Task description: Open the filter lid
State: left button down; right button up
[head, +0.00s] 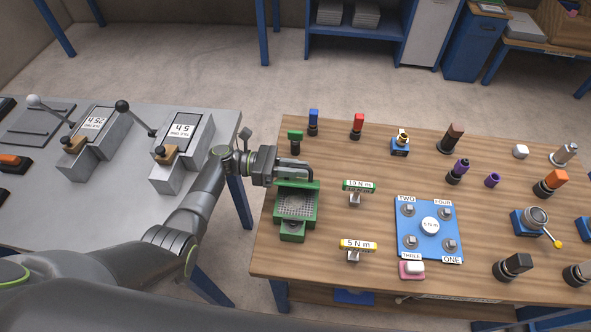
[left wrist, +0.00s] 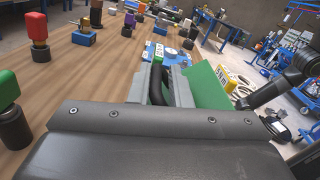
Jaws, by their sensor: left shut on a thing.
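The green filter box (head: 296,226) sits at the left end of the wooden table, with a grey mesh showing inside it. A green filter lid (head: 312,185) stands at the box's far edge and appears raised; its flat green face (left wrist: 209,88) shows in the left wrist view. My left gripper (head: 308,174) is at the far edge of the box, just above the lid. In the left wrist view its fingers (left wrist: 160,88) are closed around a dark handle (left wrist: 156,84) beside the green face. The fingers partly hide the lid. My right gripper is not seen.
Torque tools labelled 10 N m (head: 358,186) and 5 N m (head: 358,245) and a blue plate (head: 428,254) lie to the right. A grey bench (head: 120,205) stands left across a gap.

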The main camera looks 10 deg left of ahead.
pick_arm(q)
jog(key=shift+w+r+n, duration=0.1)
jog(key=shift+w+n, duration=0.55)
jog(key=shift+n, duration=0.25)
jog(key=w+n, duration=0.1)
jog(key=n, duration=0.1)
jog(key=w+f+n+b, duration=0.1)
jog(key=n, duration=0.1)
jog(key=w+n, duration=0.1)
jog(key=n, duration=0.2)
jog(key=shift+w+f+b, duration=0.4)
jog(key=shift+f, duration=0.1)
jog(key=c, duration=1.7)
grip_release()
jog(key=shift+o, duration=1.1)
jog(key=shift+w, duration=0.1)
jog(key=a+b, duration=0.1)
jog(key=a, duration=0.6)
jog(key=shift+a, duration=0.3)
